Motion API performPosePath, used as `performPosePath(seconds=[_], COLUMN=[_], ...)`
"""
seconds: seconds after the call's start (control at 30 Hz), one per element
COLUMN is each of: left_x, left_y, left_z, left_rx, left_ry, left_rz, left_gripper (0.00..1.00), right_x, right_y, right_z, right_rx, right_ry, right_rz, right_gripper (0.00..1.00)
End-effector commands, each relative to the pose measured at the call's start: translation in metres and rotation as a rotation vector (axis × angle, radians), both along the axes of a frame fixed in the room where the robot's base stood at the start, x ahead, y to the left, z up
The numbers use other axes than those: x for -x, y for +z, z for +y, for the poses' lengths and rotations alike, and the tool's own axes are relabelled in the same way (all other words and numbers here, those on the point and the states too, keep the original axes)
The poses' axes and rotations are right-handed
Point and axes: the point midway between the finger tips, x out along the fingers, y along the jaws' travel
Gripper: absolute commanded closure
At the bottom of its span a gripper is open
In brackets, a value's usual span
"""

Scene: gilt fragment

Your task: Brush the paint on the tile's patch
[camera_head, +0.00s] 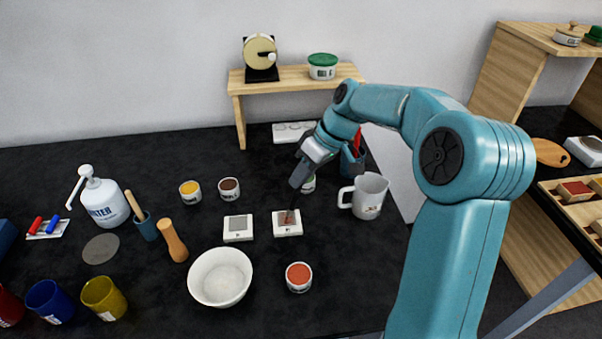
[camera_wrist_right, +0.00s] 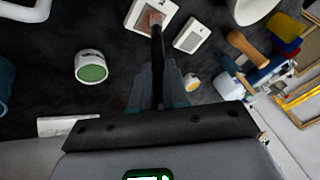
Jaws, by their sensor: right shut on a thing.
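My right gripper (camera_head: 299,182) is shut on a dark, thin brush (camera_wrist_right: 157,58) that points down at a small white tile (camera_head: 280,233). The tile also shows at the top of the right wrist view (camera_wrist_right: 133,14). Its square patch (camera_head: 281,218) is reddish brown, and the brush tip is over it; I cannot tell whether it touches. A second white tile (camera_head: 238,238) with a grey patch lies to the left. An orange-red paint pot (camera_head: 299,278) stands in front. A green paint pot (camera_wrist_right: 90,72) is partly hidden behind my gripper in the head view. My left gripper is not in view.
A white bowl (camera_head: 220,292) stands front left of the tile, and a white mug (camera_head: 369,197) to its right. Yellow (camera_head: 190,192) and brown (camera_head: 228,188) pots stand behind. A water pump bottle (camera_head: 104,203) is further left. A wooden shelf (camera_head: 290,77) spans the back.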

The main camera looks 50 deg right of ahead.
Motion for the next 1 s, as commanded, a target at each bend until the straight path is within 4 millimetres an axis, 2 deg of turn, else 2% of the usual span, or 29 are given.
performPosePath(seconds=[0.27, 0.8, 1.0], left_x=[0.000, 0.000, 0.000], left_y=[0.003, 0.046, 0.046], left_z=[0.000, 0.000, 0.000], left_rx=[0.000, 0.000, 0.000], left_ry=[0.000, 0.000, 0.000], left_rz=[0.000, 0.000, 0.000], left_gripper=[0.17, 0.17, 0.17], right_x=[0.000, 0.000, 0.000], right_y=[0.003, 0.059, 0.061], right_z=[0.000, 0.000, 0.000], right_rx=[0.000, 0.000, 0.000], right_ry=[0.001, 0.001, 0.002], right_rz=[0.001, 0.000, 0.001], right_gripper=[1.00, 1.00, 1.00])
